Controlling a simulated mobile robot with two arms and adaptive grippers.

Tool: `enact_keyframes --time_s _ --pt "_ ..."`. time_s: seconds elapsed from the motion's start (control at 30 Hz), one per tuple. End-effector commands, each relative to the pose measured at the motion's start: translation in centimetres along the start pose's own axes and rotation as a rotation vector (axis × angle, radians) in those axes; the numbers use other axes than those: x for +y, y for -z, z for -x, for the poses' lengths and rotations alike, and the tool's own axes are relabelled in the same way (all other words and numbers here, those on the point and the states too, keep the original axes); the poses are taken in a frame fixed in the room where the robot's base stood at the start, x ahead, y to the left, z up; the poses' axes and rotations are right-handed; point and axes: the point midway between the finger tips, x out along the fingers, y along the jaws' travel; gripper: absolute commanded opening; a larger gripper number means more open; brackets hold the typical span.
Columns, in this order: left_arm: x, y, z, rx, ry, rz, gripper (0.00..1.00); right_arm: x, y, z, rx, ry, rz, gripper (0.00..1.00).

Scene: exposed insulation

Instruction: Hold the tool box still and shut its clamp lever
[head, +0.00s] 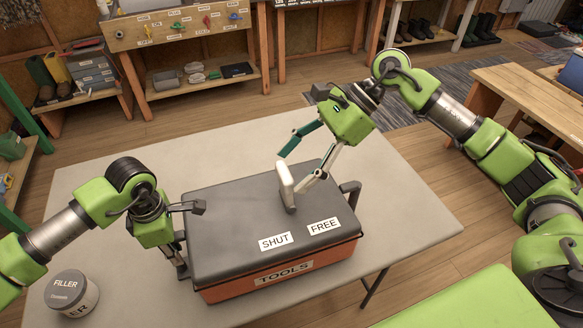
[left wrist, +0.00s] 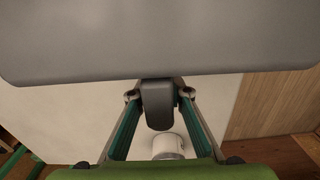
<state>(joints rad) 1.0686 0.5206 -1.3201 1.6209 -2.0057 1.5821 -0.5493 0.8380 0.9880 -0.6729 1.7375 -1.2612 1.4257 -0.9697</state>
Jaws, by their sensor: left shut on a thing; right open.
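The tool box (head: 230,225), with a dark grey lid and orange body, sits on the grey table. Its pale clamp lever (head: 286,183) stands up from the lid, behind the SHUT (head: 275,241) and FREE (head: 324,226) labels. My left gripper (head: 185,236) is shut on the handle at the box's left end. In the left wrist view that dark side handle (left wrist: 158,104) lies between the fingers, below the grey lid edge (left wrist: 160,50). My right gripper (head: 292,170) is open above the lid, its fingertips on either side of the lever; contact is unclear.
A filler can (head: 70,293) stands on the table (head: 400,205) at the front left, near my left arm. The table right of the box is clear. A wooden bench (head: 535,100) is at the right, with shelves and a tool board (head: 180,25) behind.

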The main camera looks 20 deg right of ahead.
Motion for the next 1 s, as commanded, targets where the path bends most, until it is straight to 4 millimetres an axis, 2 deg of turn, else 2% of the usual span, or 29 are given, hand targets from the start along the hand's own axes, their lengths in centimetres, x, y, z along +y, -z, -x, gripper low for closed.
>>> enact_keyframes --time_s 0.3,0.5,0.67,1.0 --pt "-0.2 -0.5 0.0 -0.011 0.003 -0.007 0.0 -0.1 0.0 6.9 0.002 0.005 -0.001 0.67" --pt "-0.2 -0.5 0.0 -0.012 0.002 -0.007 0.0 -0.1 0.1 9.6 0.003 0.003 0.0 0.67" --pt "-0.1 -0.5 0.0 -0.012 0.002 -0.006 0.0 -0.1 0.1 10.4 0.003 0.003 0.0 0.67" --pt "-0.1 -0.5 0.0 -0.011 0.0 -0.006 0.0 -0.1 0.1 10.4 0.003 0.002 0.0 0.67"
